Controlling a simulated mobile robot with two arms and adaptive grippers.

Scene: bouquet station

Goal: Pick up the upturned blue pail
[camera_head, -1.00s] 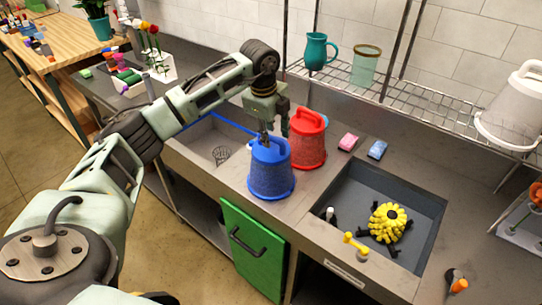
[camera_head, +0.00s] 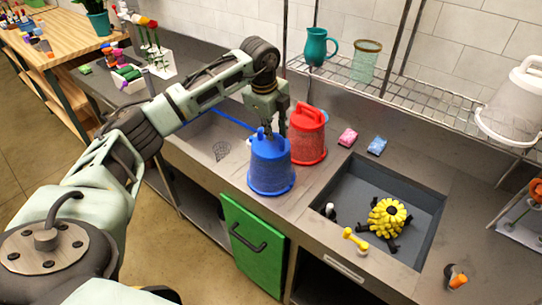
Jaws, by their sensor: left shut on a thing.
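The upturned blue pail (camera_head: 270,168) stands on the grey counter, bottom up, with a raised grip on top. My left gripper (camera_head: 268,128) is directly above it, pointing down, its fingers at the pail's top grip. The fingers are shut on that grip, which they partly hide. The pail's rim looks to be on or very near the counter; I cannot tell if there is a gap. My right gripper is not in view.
An upturned red pail (camera_head: 308,140) stands close behind the blue one, to the right. A sink basin (camera_head: 425,205) holding a yellow flower-like brush (camera_head: 386,217) lies to the right. Pink (camera_head: 347,137) and blue (camera_head: 377,146) sponges lie behind it. A wire shelf (camera_head: 400,92) hangs above.

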